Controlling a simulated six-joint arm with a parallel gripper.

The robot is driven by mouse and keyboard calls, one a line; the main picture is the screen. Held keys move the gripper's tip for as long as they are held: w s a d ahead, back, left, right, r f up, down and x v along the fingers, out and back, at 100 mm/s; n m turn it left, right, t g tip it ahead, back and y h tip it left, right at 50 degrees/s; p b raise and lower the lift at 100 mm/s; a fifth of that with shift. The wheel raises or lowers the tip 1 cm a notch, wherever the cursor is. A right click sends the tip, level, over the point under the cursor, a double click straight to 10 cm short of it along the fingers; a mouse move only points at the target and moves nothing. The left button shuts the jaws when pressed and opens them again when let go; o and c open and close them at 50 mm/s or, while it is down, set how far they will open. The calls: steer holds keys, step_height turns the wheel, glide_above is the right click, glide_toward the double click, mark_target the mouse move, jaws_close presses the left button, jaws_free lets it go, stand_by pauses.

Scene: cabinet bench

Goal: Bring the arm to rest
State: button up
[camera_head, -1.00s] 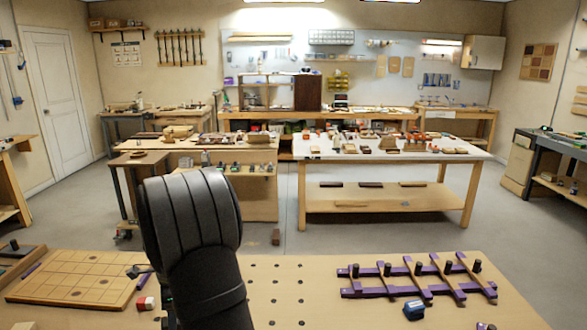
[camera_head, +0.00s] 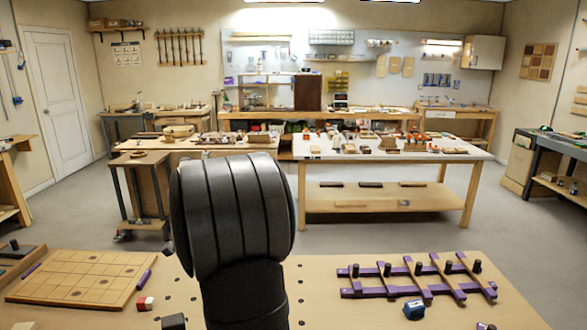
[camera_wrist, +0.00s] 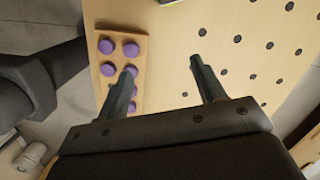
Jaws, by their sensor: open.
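My gripper (camera_wrist: 163,75) shows in the wrist view with its two dark fingers spread apart and nothing between them. It is above the wooden bench top (camera_wrist: 165,35), which has several dark holes. A small wooden block with purple round pegs (camera_wrist: 107,47) lies below, and the left finger overlaps part of it in the picture. In the head view my dark arm stands in the middle foreground and hides part of the bench. My gripper is not visible in the head view.
On the bench (camera_head: 330,310) lie a wooden grid board (camera_head: 80,280) at left, a red and white block (camera_head: 145,303), a dark block (camera_head: 174,322), a purple-and-wood rack with dark pegs (camera_head: 415,278) and a blue item (camera_head: 414,309). The bench between arm and rack is clear.

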steer(key=w+a+f+m, duration=0.1)
steer(key=w+a+f, duration=0.15)
steer(key=a, duration=0.55)
steer(key=w+a+f+m, duration=0.15)
steer(key=w+a, duration=0.25)
steer(key=a, duration=0.4)
steer(key=a+f+m, duration=0.1)
steer(key=a+f, duration=0.2)
steer(key=a, duration=0.5)
steer(key=s+a+f, duration=0.1)
steer(key=a+f, duration=0.2)
steer(key=a, duration=0.4)
steer(key=shift+s+a+f+m+t, duration=0.25)
steer(key=shift+a+m+t, duration=0.05)
steer(key=shift+a+m, duration=0.05)
